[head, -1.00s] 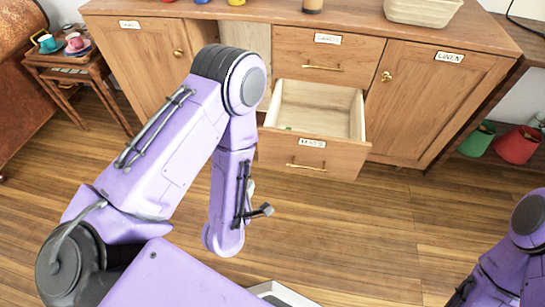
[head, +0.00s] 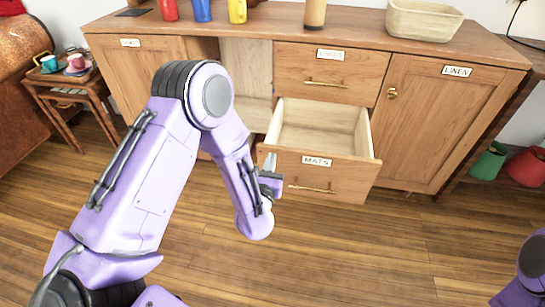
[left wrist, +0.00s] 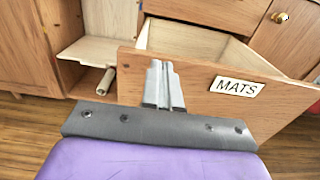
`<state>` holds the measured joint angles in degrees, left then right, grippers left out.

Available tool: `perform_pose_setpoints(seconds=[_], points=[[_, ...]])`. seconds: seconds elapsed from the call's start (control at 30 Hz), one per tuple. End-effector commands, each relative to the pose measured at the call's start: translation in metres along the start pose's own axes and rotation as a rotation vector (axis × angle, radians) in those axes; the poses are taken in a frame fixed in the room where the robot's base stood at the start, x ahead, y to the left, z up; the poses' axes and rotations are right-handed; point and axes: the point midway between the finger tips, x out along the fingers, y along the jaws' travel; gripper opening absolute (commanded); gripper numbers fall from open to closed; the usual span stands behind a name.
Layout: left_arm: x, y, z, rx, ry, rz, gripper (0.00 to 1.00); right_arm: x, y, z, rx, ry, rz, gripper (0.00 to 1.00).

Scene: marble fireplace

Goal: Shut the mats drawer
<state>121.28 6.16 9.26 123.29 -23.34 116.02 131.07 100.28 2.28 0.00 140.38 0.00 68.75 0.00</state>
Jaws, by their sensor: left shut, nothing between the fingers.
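The mats drawer (head: 352,181) is pulled out below a closed drawer in the wooden cabinet, and its pale inside looks empty. It has a MATS label and a brass bar handle (head: 312,188). My left gripper (head: 269,163) is shut and empty at the left end of the drawer front. In the left wrist view its fingers (left wrist: 164,85) overlap the drawer front (left wrist: 200,106), left of the label. I cannot tell whether they touch it. My right gripper is out of view.
The closed drawer (head: 332,72) sits above. The LINEN door (head: 440,120) is shut, and an open compartment (head: 246,75) lies left of the drawers. A basket (head: 424,20) and a brown tumbler (head: 315,14) stand on top. The floor (head: 370,250) in front is clear.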

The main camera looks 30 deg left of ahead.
Motion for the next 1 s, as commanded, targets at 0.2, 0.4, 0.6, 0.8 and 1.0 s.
perform_pose_setpoints(seconds=[0.2,0.4,0.6,0.8,1.0], points=[[0.022,0.000,-0.001,0.000,0.000,0.001,0.00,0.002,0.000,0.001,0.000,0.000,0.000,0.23],[0.024,0.000,0.000,0.000,0.001,0.001,0.00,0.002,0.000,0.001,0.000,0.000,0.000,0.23],[0.024,0.000,0.000,0.000,0.001,0.001,0.00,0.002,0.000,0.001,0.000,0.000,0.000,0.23],[0.038,0.001,-0.001,-0.002,-0.001,0.003,0.00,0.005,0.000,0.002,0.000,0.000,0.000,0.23],[0.075,0.004,-0.002,-0.003,-0.002,0.009,0.00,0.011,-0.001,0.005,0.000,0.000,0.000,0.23]])
